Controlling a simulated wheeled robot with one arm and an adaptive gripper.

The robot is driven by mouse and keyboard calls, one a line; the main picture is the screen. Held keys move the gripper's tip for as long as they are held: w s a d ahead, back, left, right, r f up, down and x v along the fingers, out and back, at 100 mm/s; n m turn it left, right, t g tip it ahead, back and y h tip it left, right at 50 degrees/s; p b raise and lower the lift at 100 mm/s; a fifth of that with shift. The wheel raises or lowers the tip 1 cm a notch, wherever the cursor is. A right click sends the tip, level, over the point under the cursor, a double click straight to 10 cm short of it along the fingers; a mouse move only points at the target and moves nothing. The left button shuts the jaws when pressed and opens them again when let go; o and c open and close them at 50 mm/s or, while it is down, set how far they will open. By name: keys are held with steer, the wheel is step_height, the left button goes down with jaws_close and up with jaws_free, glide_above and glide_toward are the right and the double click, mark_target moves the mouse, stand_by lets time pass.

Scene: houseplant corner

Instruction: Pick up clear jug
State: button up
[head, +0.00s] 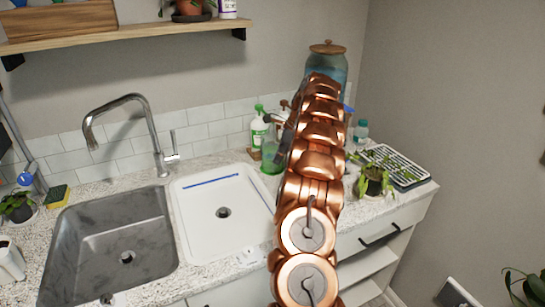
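I cannot pick out the clear jug for sure. A partly hidden, see-through shape (273,121) with a dark outline shows just left of my arm at the back of the counter, but I cannot tell whether it is the jug. My copper-coloured arm reaches up and away over the counter, right of the white basin. My gripper is not visible; the arm links hide whatever is beyond them.
A steel sink (105,245) and white basin (218,190) with a blue strip are left, under a tall faucet (155,125). A green-white bottle (258,128), green glass (270,160), lidded jar (336,62), potted plant (373,181) and seedling tray (393,166) crowd around the arm.

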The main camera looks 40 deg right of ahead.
mark_target(273, 168)
steer(key=shift+w+p+x, duration=0.2)
steer(key=shift+p+x, duration=0.7)
steer(key=shift+x, duration=1.6)
steer(key=shift+r, duration=0.15)
jaws_close()
